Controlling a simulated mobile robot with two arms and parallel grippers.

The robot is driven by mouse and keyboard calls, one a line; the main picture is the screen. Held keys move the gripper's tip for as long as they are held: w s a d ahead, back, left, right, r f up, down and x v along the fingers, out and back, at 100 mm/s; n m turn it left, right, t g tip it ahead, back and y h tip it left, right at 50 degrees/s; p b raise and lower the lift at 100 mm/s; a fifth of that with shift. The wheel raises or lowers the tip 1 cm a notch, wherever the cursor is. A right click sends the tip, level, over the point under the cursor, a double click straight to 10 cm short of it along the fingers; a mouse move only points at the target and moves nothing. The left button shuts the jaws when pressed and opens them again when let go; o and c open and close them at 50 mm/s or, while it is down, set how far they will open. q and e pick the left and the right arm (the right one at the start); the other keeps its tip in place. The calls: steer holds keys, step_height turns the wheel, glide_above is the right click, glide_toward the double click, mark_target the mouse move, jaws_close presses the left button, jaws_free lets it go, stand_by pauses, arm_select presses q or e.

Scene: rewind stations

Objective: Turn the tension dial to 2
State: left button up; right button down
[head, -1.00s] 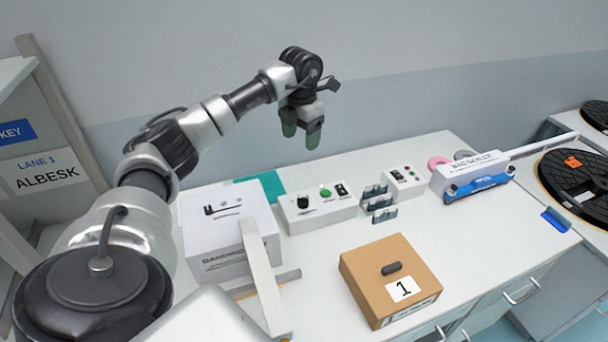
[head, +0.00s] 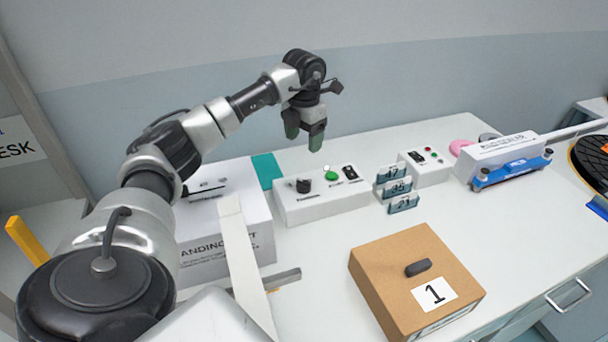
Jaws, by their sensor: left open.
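A black dial knob (head: 303,186) sits on the left part of a white control box (head: 325,202) on the bench, beside a green button (head: 330,175) and a black switch (head: 350,172). The scale marks around the knob are too small to read, so I cannot tell its setting. My left gripper (head: 304,137) hangs fingers-down above and behind the control box, open and empty, apart from the knob. My right gripper is not in view.
A cardboard box (head: 385,272) marked 1 stands in front. A white box (head: 230,258) is at left. Small numbered tags (head: 396,188), a second control box (head: 432,173) and a bag sealer (head: 505,152) stand to the right. The bench front right is clear.

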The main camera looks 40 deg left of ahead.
mark_target(304, 181)
arm_select(q)
step_height(304, 181, down, 14)
steer(key=shift+r, duration=0.1)
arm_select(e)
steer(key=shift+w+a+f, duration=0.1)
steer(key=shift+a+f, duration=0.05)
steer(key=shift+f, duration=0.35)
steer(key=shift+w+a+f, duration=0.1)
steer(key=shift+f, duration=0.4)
arm_select(q)
steer(key=c, duration=0.9)
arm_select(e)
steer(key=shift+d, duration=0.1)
